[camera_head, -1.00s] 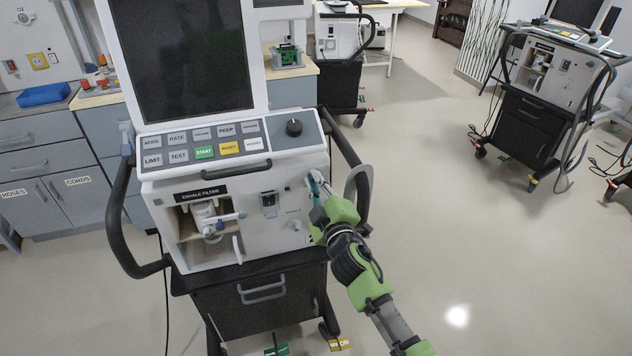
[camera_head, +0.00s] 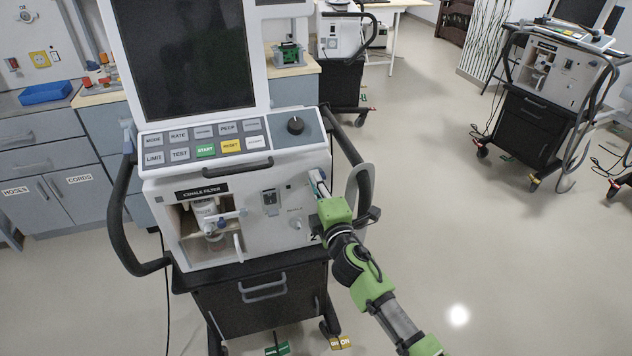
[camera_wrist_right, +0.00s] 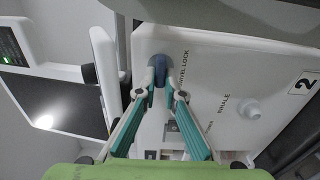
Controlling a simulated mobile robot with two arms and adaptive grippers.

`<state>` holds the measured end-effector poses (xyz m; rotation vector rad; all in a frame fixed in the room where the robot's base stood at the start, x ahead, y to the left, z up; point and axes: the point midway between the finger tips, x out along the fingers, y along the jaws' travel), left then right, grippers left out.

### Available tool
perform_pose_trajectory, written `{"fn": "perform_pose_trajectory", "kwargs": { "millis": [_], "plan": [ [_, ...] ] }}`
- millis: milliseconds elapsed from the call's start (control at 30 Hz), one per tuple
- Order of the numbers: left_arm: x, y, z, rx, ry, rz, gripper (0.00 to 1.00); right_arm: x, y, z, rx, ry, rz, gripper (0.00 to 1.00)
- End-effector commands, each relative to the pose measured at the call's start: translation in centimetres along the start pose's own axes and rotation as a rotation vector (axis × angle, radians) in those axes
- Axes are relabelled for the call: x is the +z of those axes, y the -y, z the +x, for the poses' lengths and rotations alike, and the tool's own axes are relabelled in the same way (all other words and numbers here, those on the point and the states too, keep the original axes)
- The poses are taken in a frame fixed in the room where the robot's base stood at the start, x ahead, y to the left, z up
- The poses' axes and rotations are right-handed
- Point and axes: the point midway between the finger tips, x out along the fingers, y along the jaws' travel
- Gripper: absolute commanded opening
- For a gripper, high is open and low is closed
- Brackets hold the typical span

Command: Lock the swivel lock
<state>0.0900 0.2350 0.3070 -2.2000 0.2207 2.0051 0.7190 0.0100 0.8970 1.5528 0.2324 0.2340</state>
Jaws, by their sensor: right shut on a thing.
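The swivel lock (camera_wrist_right: 158,68) is a small dark blue lever on the white ventilator front, beside the printed words "SWIVEL LOCK" in the right wrist view. My right gripper (camera_wrist_right: 160,93) is shut on it, with a teal-lined finger on either side. In the head view my right gripper (camera_head: 320,188) reaches the right side of the near ventilator's front panel (camera_head: 260,238). There its own green body and arm hide most of the lock. My left gripper is not in view.
A curved grey handle (camera_head: 360,188) and a black side rail (camera_head: 345,148) stand close right of my right gripper. The exhale filter bay (camera_head: 207,222) lies to the left. Another ventilator (camera_head: 548,72) stands far right. Open floor (camera_head: 440,200) lies between.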

Motion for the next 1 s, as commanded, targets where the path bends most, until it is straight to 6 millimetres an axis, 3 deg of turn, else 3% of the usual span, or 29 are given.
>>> {"fn": "perform_pose_trajectory", "kwargs": {
  "millis": [433, 500, 533, 867, 1000],
  "plan": [
    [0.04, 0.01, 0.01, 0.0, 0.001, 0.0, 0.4, 0.04, 0.18, -0.03, -0.003, 0.001, -0.013, 0.0],
    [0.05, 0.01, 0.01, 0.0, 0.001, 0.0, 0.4, 0.05, 0.19, -0.03, -0.003, 0.001, -0.013, 0.24],
    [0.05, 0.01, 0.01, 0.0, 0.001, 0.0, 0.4, 0.04, 0.18, -0.03, -0.003, 0.001, -0.012, 0.26],
    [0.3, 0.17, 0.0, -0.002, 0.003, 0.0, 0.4, 0.01, 0.06, -0.08, 0.0, 0.0, -0.01, 0.26],
    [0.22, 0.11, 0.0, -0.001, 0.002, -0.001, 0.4, 0.01, 0.08, -0.95, 0.0, 0.0, -0.012, 0.26]
  ]
}}
